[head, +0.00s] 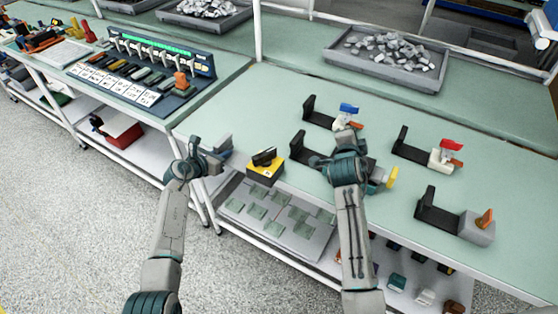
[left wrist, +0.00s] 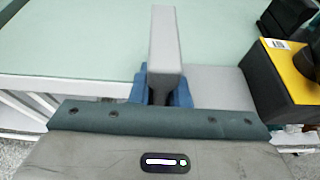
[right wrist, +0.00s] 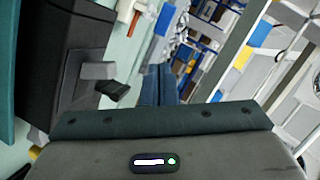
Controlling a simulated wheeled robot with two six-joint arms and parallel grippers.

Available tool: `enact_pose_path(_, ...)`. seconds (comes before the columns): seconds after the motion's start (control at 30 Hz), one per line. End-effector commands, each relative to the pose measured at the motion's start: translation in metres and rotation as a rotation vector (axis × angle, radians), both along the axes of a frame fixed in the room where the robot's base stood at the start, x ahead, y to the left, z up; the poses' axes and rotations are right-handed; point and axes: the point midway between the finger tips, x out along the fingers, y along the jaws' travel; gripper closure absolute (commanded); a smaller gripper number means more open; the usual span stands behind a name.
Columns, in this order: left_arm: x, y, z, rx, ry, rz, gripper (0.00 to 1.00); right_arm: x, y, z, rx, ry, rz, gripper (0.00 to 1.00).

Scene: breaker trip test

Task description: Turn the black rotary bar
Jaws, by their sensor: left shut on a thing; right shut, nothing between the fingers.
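A yellow box (head: 265,172) with a black bar (head: 264,156) on its top stands near the front edge of the table. The box also shows at the right of the left wrist view (left wrist: 300,68). My left gripper (head: 218,152) is to the left of the box, apart from it, and shut on a light grey block (left wrist: 166,45). My right gripper (right wrist: 160,85) is shut and empty. In the head view its arm covers part of a black fixture (head: 303,150). The right wrist view shows a dark body with a grey piece and black tip (right wrist: 108,90) left of the fingers.
More black fixtures hold breakers with blue (head: 349,108), red (head: 450,144) and orange (head: 485,219) parts. A grey tray of small pieces (head: 345,64) stands at the back. A rack with a green strip (head: 205,62) is at the left. Table space between the fixtures is clear.

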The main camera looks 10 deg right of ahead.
Motion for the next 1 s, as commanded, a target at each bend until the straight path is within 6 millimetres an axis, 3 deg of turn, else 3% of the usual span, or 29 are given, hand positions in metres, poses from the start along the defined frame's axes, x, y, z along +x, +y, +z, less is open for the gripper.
enact_pose_path(0.17, 0.000, 0.000, 0.000, 0.000, 0.000, 0.000, 1.00, -0.022, -0.001, 0.018, -0.290, -0.171, 0.058, 1.00)
enact_pose_path(0.37, 0.000, 0.000, 0.000, 0.000, 0.000, 0.000, 1.00, -0.050, 0.033, 0.024, -0.612, -0.304, 0.247, 1.00)
enact_pose_path(0.47, 0.000, 0.000, 0.000, 0.000, 0.000, 0.000, 1.00, -0.067, 0.060, 0.015, -0.761, -0.337, 0.386, 1.00)
enact_pose_path(0.7, 0.000, 0.000, 0.000, 0.000, 0.000, 0.000, 1.00, -0.111, 0.119, -0.030, -1.015, -0.333, 0.737, 1.00)
enact_pose_path(0.9, 0.000, 0.000, 0.001, -0.001, -0.001, 0.000, 1.00, -0.135, 0.140, -0.059, -1.096, -0.300, 0.909, 1.00)
enact_pose_path(1.0, 0.000, 0.000, 0.000, -0.001, -0.001, 0.000, 1.00, -0.136, 0.145, -0.063, -1.108, -0.293, 0.936, 1.00)
